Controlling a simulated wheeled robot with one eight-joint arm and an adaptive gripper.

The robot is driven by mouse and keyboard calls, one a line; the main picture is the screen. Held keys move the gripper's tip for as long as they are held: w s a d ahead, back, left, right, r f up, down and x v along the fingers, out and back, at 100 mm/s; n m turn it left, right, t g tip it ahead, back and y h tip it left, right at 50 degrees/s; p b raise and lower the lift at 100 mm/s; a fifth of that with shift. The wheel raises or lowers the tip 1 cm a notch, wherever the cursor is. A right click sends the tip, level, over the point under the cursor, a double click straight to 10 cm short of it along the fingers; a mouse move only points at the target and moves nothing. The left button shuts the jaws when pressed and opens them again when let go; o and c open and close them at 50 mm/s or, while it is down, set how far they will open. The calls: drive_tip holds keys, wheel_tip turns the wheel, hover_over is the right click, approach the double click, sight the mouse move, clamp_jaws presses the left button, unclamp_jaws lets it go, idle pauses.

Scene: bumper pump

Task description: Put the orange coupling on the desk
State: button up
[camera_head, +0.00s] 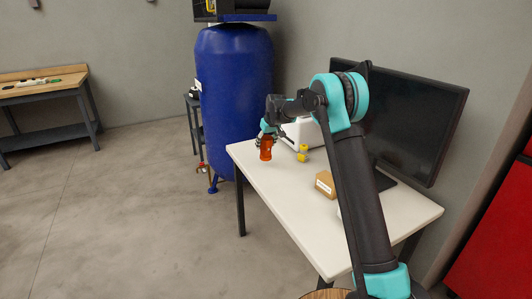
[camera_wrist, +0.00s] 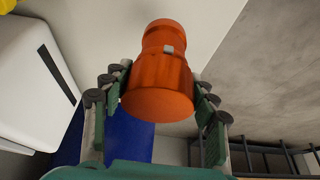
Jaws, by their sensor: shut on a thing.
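The orange coupling (camera_head: 266,150) is a stepped orange cylinder. In the wrist view the coupling (camera_wrist: 160,72) is between the two fingers of my gripper (camera_wrist: 160,92), which is shut on it. In the head view my gripper (camera_head: 267,139) holds it near the far left corner of the white desk (camera_head: 285,190). I cannot tell whether the coupling touches the desk top. The bare white desk top also shows behind the coupling in the wrist view.
A yellow part (camera_head: 303,153), a small cardboard box (camera_head: 325,184), a white device (camera_head: 303,133) and a black monitor (camera_head: 410,115) stand on the desk. The desk's front left part is clear. A blue tank (camera_head: 236,90) stands behind the desk's far end. A workbench (camera_head: 42,92) stands at left.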

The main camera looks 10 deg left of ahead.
sight(266, 151)
drive_tip(key=shift+f, duration=2.2)
drive_tip(key=shift+f, duration=0.1)
drive_tip(key=o, duration=1.4)
